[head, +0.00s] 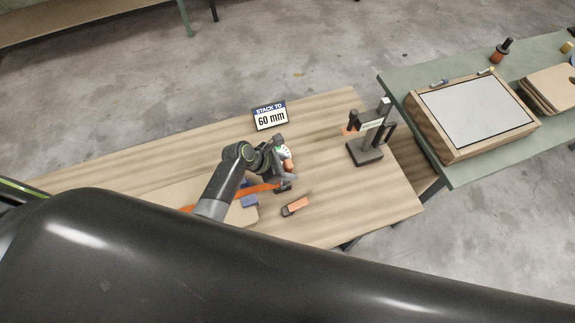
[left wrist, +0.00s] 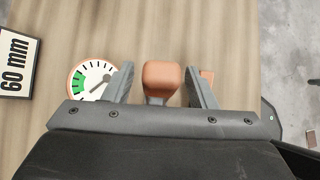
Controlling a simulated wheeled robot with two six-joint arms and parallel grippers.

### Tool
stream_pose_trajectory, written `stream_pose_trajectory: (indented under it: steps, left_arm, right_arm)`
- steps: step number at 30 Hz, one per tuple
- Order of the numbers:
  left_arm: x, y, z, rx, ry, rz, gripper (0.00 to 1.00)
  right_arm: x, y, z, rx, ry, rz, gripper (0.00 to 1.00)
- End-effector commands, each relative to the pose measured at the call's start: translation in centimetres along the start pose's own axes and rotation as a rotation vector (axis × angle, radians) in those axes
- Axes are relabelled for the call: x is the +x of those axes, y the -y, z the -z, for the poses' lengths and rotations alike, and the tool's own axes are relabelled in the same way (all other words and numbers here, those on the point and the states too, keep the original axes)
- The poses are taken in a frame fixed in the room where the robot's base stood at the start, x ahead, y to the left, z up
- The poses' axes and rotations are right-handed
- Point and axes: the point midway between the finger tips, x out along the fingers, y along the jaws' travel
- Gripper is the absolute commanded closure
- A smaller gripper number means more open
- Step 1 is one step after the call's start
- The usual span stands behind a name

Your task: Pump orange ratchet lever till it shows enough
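The orange ratchet lever's rounded knob (left wrist: 162,78) is between the two fingers of my left gripper (left wrist: 160,85) in the left wrist view. The fingers are apart, with a narrow gap at least on the left side of the knob. A round white dial (left wrist: 90,80) with an orange rim, a green band and a dark needle is beside the left finger. The needle points up and right, away from the green band. In the head view my left gripper (head: 277,160) is over the dial (head: 285,153) and partly hides the lever. My right gripper is not in view.
A sign reading "STACK TO 60 mm" (head: 270,115) stands behind the gripper. A dark stand (head: 366,148) is to the right. A small orange and dark block (head: 295,206) lies in front on the wooden table (head: 335,205). A green bench (head: 470,170) holds a framed board (head: 475,110).

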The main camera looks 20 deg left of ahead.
Motion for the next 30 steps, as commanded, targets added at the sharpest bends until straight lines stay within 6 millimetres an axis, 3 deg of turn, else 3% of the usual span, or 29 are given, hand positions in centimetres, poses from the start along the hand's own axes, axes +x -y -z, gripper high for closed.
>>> stream_pose_trajectory:
  steps: [11,26,30]
  left_arm:
    - [-0.4,0.0,-0.2,-0.001,0.002,0.000,0.47]
    - [-5.0,0.0,-0.4,-0.001,0.001,0.000,0.47]
    - [-6.2,0.0,-0.2,0.001,0.002,-0.001,0.47]
  right_arm:
    - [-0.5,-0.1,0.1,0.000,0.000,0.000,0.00]
    - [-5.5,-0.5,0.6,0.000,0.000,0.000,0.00]
    - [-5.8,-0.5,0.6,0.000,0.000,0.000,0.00]
